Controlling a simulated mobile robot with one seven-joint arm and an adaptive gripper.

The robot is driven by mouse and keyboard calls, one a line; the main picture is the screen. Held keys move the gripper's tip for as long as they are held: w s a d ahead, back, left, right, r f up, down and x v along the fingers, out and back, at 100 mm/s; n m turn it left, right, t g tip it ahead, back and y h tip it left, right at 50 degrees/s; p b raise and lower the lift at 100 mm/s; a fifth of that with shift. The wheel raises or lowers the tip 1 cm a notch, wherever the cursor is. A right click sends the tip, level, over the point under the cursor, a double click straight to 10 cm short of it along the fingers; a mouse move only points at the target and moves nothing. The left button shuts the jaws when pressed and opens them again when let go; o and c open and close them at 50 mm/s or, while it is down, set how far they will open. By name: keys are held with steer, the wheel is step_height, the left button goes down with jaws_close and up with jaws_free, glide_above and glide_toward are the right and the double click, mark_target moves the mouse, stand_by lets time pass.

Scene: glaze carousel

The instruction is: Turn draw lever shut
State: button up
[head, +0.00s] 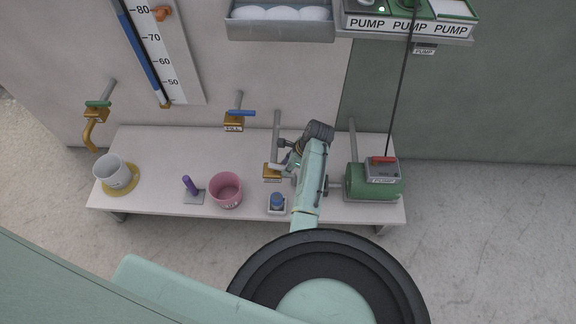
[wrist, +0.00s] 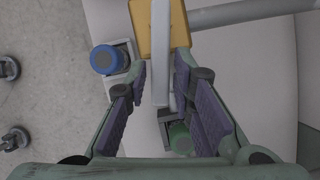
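The brass valve body (head: 272,172) stands on a pipe at the middle of the bench, in front of my gripper; its label is too small to read. I take its pale grey lever (wrist: 160,55) to be the draw lever. In the wrist view the lever runs from over the brass block (wrist: 178,25) down between my fingers. My gripper (head: 290,166) is at the valve, partly hidden by my arm in the head view. In the wrist view my gripper (wrist: 163,95) is open, one finger on each side of the lever, with gaps showing on both sides.
A blue-topped item (head: 277,203) stands close to the valve. A pink pot (head: 226,190), a purple-handled item (head: 191,186) and a white mug (head: 112,172) are left. A green pump (head: 374,185) is right. A blue-levered FILL valve (head: 235,120) is behind.

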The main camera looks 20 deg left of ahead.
jaws_close()
stand_by(0.4)
steer(key=shift+w+n, duration=0.3)
steer(key=shift+n, duration=0.1)
steer(key=shift+w+a+n+g, duration=0.1)
steer(key=shift+w+n+g, duration=0.4)
steer(key=shift+n, duration=0.5)
steer(key=shift+s, duration=0.1)
steer(key=shift+o, duration=1.9)
jaws_free()
